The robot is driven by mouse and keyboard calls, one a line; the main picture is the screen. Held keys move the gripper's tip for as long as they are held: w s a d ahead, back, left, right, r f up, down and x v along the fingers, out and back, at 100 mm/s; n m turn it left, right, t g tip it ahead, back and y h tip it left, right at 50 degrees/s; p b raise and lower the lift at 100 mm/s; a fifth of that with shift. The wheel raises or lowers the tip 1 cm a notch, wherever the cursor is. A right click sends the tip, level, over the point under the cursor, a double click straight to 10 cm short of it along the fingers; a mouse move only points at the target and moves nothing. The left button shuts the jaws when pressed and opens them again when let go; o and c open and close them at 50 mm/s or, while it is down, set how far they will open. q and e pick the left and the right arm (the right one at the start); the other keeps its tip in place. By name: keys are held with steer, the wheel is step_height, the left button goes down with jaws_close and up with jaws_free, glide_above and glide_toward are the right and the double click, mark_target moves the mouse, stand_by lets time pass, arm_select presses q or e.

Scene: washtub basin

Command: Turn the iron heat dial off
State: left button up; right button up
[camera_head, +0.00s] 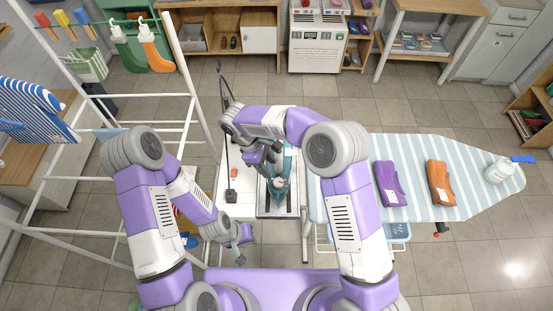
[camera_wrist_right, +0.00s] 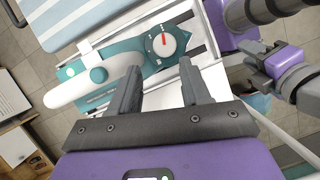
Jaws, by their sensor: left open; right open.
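The teal iron (camera_head: 280,190) rests on the pale stand panel left of the ironing board in the head view. In the right wrist view the iron (camera_wrist_right: 95,92) shows its white handle, and its round heat dial (camera_wrist_right: 154,46) has a red pointer line and light marks around the rim. My right gripper (camera_wrist_right: 160,68) is open, its two fingers apart just short of the dial and not visibly touching it. The right gripper (camera_head: 263,160) partly covers the iron in the head view. My left gripper (camera_head: 242,238) is open and empty, low and left of the iron.
The striped ironing board (camera_head: 330,152) holds a purple folded cloth (camera_head: 389,184), an orange folded cloth (camera_head: 441,183) and a white spray bottle (camera_head: 498,171). A white drying rack (camera_head: 182,66) stands at the left. A small orange-topped item (camera_head: 234,174) lies on the panel beside the iron.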

mark_target(278, 181)
arm_select(q)
steer(key=shift+s+r, duration=0.35)
steer(key=shift+s, duration=0.1)
arm_select(e)
steer(key=x, duration=0.5)
steer(key=s+x, duration=0.1)
steer(key=x, duration=0.1)
steer(key=shift+d, duration=0.1)
steer(key=shift+w, duration=0.1)
steer(key=c, duration=0.7)
steer(key=shift+c, duration=0.2)
